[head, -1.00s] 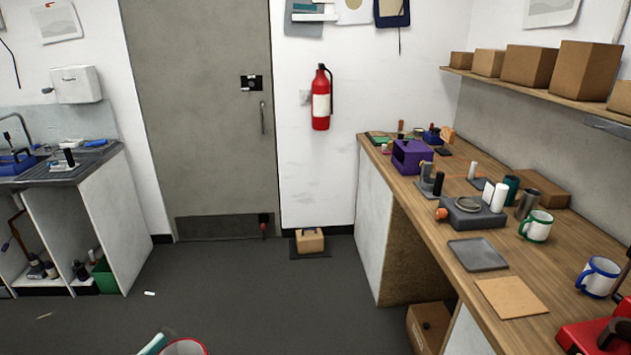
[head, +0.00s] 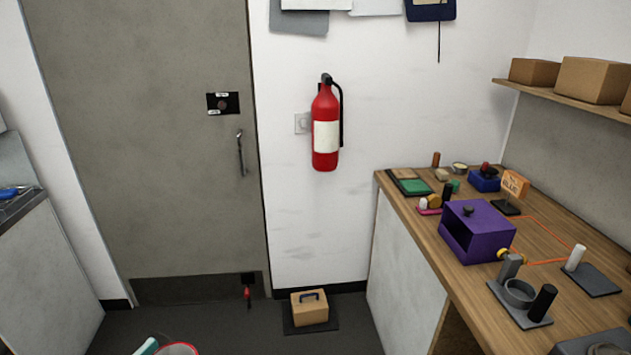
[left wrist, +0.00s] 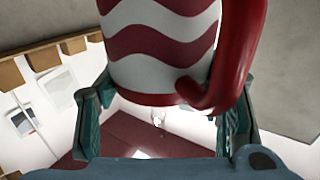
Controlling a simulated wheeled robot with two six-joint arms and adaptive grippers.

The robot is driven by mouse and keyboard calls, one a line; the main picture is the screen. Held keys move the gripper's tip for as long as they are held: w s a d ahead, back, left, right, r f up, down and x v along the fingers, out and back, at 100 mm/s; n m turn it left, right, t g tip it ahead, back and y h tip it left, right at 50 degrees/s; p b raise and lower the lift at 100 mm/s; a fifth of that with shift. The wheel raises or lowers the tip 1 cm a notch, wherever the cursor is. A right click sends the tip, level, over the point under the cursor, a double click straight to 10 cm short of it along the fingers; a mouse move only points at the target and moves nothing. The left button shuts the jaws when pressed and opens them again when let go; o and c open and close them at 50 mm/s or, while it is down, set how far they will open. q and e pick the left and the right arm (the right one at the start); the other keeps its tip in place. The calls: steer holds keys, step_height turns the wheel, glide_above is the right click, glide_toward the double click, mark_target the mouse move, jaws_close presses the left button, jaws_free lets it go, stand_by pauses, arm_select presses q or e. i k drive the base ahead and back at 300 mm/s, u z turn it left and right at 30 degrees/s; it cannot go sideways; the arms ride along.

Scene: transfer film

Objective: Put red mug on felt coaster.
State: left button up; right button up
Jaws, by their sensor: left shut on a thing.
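The red mug (left wrist: 160,45) has white wavy stripes and a red handle, and it fills the top of the left wrist view. My left gripper (left wrist: 162,110) is shut on it, with a teal finger on either side. In the head view only the mug's red rim (head: 178,348) and one teal finger (head: 147,346) show at the bottom edge, left of centre. I cannot make out a felt coaster in the views of now. My right gripper is not in view.
A wooden workbench (head: 445,275) runs along the right, with a purple box (head: 477,232), a dark stand (head: 519,300) and small items on it. A cardboard box (head: 310,308) stands on a floor mat by the wall. A fire extinguisher (head: 326,125) hangs above. The floor between is clear.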

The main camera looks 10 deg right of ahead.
mark_target(411, 184)
steer(key=i, duration=2.65)
steer(key=z, duration=2.95)
